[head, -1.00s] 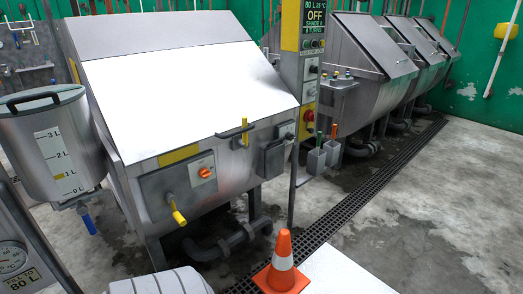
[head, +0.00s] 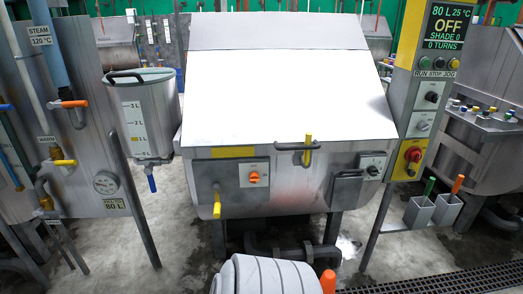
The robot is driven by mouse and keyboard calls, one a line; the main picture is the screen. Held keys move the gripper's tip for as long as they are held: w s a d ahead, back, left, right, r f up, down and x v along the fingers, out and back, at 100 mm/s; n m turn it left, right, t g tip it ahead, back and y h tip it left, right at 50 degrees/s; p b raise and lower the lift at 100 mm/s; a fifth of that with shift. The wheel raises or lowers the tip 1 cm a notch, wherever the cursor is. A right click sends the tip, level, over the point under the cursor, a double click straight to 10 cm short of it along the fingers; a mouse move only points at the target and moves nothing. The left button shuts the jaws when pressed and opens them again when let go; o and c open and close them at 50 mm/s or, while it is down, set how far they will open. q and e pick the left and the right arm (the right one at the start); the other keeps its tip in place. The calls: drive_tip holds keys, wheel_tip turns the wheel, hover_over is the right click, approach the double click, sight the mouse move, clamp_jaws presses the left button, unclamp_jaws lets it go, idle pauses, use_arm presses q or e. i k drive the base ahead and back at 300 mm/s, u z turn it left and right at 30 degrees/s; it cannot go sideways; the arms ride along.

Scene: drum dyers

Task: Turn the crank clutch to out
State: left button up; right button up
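The dyeing drum machine (head: 290,120) stands in the middle of the head view, with a large white sloped lid. On its left front panel an orange rotary knob (head: 254,177) sits on a small white plate; this may be the crank clutch. Its markings are too small to read. A crank with a yellow handle (head: 217,205) hangs down just left of the knob. Another black knob on a plate (head: 373,166) is at the front right. Neither of my grippers is in view.
A control post (head: 442,45) at the right reads OFF, 0 TURNS. A measuring tank (head: 150,120) and a pipe panel with valves (head: 85,150) stand left. A white ridged bundle (head: 262,275) and an orange cone tip (head: 328,281) are in front of the drum.

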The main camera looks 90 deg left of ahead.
sight(254, 177)
drive_tip(key=u, duration=0.65)
drive_tip(key=i, duration=0.75)
drive_tip(key=u, duration=0.9)
